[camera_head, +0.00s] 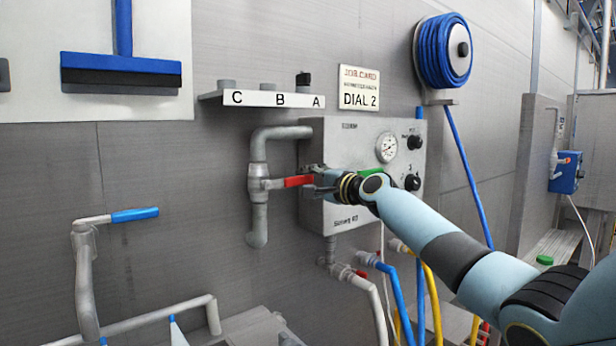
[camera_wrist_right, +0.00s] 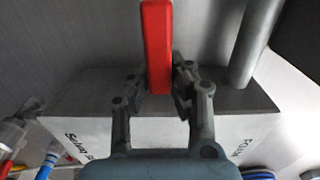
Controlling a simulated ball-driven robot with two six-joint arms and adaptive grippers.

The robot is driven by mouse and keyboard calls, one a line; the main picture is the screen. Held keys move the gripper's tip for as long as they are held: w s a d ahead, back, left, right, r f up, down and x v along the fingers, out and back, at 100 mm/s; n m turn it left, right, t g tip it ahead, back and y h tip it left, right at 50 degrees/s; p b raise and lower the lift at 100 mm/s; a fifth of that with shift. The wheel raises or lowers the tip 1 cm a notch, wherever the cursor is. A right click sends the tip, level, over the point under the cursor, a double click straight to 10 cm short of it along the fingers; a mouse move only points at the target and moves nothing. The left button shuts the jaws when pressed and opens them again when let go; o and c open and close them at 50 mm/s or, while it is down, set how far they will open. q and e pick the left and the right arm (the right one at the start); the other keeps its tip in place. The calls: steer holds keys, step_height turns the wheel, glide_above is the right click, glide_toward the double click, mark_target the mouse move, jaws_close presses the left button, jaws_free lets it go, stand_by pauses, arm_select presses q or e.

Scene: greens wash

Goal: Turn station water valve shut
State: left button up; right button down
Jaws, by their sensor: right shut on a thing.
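The station water valve has a red lever handle (camera_head: 292,181) on a grey pipe (camera_head: 259,200) at the left side of the station box (camera_head: 345,215). The lever lies about level in the head view, across the upright pipe. My right gripper (camera_head: 316,184) is shut on the red lever near its free end. In the right wrist view the red lever (camera_wrist_right: 157,50) stands between the two fingers of my right gripper (camera_wrist_right: 158,85). The fingertips are partly hidden by the lever and finger links. My left gripper is not in view.
A second pipe with a blue lever (camera_head: 135,214) stands at the left. A shelf labelled C, B, A (camera_head: 262,98) hangs above the valve. A gauge (camera_head: 387,147) and dark knobs are on the box. A blue hose reel (camera_head: 443,52) hangs at the upper right.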

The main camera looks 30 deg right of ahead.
steer(key=shift+f, duration=0.35)
steer(key=c, duration=1.2)
jaws_free()
steer(key=shift+o, duration=0.2)
steer(key=shift+s+r, duration=0.1)
steer(key=s+d, duration=0.1)
steer(key=s, duration=1)
steer(key=shift+s+d, duration=0.35)
steer(key=shift+s, duration=0.05)
